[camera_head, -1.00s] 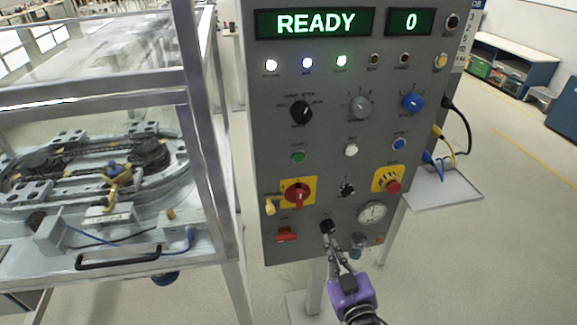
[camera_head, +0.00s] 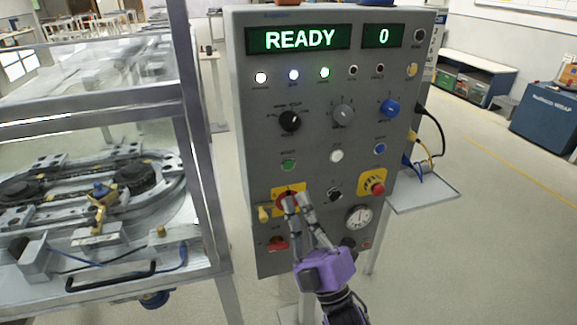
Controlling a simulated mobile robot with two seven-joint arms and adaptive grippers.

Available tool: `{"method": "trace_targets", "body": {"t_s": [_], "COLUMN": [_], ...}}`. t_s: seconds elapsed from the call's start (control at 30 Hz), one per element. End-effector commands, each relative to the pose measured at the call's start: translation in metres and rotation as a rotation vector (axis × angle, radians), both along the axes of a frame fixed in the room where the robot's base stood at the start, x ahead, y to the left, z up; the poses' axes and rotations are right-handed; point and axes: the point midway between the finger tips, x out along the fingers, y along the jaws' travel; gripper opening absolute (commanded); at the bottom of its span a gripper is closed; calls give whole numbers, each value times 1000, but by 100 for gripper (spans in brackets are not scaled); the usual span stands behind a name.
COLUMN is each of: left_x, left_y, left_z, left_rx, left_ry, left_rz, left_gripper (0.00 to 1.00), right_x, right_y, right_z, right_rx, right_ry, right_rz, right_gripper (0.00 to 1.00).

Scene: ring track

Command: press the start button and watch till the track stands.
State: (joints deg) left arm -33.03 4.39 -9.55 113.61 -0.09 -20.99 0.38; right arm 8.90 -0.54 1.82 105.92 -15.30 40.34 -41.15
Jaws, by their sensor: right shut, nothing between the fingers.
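The grey control panel (camera_head: 250,135) stands upright with its display (camera_head: 300,38) reading READY and a second display (camera_head: 384,36) reading 0. The green button (camera_head: 288,165), likely start under a label too small to read, is uncovered in the left column. My right gripper (camera_head: 295,199) is shut and empty, with its fingertips in front of the red rotary switch (camera_head: 283,197), below the green button and apart from it. The fingers partly hide that switch. The ring track (camera_head: 135,212) lies inside the framed enclosure at left. My left gripper is not in view.
A white button (camera_head: 336,156) and a blue button (camera_head: 380,149) sit right of the green one. A red emergency knob (camera_head: 377,188) is on a yellow plate. A red handle (camera_head: 277,243) is low on the panel. Cables and a small shelf (camera_head: 425,193) stick out at right.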

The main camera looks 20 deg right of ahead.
Motion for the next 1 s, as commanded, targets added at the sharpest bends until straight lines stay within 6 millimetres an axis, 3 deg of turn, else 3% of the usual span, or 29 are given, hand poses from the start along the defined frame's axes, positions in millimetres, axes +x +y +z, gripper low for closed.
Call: {"method": "trace_targets", "body": {"t_s": [0.23, 0.7, 1.0], "left_x": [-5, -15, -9], "left_y": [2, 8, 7], "left_z": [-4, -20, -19], "left_rx": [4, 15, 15], "left_ry": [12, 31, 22], "left_rz": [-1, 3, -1], "left_gripper": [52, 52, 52], "right_x": [9, 72, 88], "right_y": [1, 3, 3], "right_z": [-1, -3, -1], "right_rx": [1, 1, 1], "right_ry": [2, 4, 3], "right_rz": [1, 2, 1], "right_gripper": [0, 0, 0]}}
